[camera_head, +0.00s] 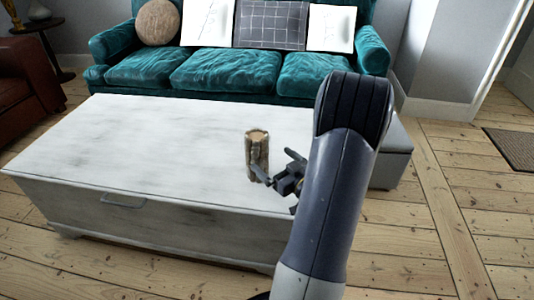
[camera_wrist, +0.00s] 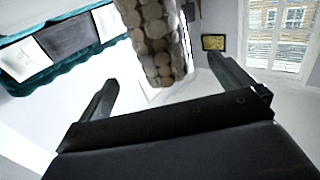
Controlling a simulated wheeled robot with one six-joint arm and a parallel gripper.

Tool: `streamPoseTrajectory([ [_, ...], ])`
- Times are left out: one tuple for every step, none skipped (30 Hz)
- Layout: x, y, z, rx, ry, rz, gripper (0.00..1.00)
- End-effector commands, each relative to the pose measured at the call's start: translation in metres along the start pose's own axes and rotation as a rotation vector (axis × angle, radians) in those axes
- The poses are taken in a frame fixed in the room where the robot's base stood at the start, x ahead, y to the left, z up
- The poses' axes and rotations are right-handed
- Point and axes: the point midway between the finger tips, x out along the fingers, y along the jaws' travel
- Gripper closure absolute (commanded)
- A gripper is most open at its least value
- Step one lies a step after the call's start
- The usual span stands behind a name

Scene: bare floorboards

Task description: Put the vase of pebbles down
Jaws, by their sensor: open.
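The vase of pebbles (camera_head: 257,158) is a tan and brown cylinder. It appears to stand upright on the white table (camera_head: 150,140), towards its right end and near the front edge. My gripper (camera_head: 273,164) is open just right of the vase and in front of it, its fingers pointing towards it. In the wrist view the stacked pebbles of the vase (camera_wrist: 158,45) show between and beyond the two spread fingers of my gripper (camera_wrist: 162,70). Gaps show on both sides of the vase there. Its upper part is cut off by the frame edge in that view.
A teal sofa (camera_head: 225,70) with several cushions stands behind the table. A grey box-like seat (camera_head: 393,160) is at the table's right end, partly behind my arm. The table's left and middle are clear. A brown leather armchair (camera_head: 25,90) is at far left.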

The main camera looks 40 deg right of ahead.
Motion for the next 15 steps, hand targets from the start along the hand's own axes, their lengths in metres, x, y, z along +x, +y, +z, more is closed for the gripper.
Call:
streamPoseTrajectory([
  [-0.011,0.001,-0.002,0.004,-0.001,0.005,0.0],
  [-0.017,0.001,-0.002,0.003,-0.001,0.007,0.0],
  [-0.024,0.001,-0.001,0.002,-0.001,0.005,0.0],
  [-0.029,0.001,-0.001,0.003,-0.001,0.006,0.0],
  [-0.034,0.001,-0.001,0.003,-0.001,0.005,0.0],
  [-0.04,0.001,-0.001,0.003,0.0,0.005,0.0],
  [-0.045,0.0,-0.001,0.004,0.0,0.004,0.0],
  [-0.049,0.001,-0.001,0.003,0.0,0.005,0.0],
  [-0.053,0.001,-0.001,0.002,-0.001,0.003,0.0],
  [-0.057,0.001,-0.001,0.001,-0.001,0.004,0.0],
  [-0.059,0.001,-0.001,0.001,0.0,0.003,0.0],
  [-0.063,0.001,-0.001,0.001,0.0,0.002,0.0],
  [-0.065,0.001,-0.001,0.001,0.0,0.002,0.0],
  [-0.066,0.0,-0.001,0.001,0.001,0.002,0.0],
  [-0.068,0.0,0.0,0.001,0.001,0.001,0.0],
])
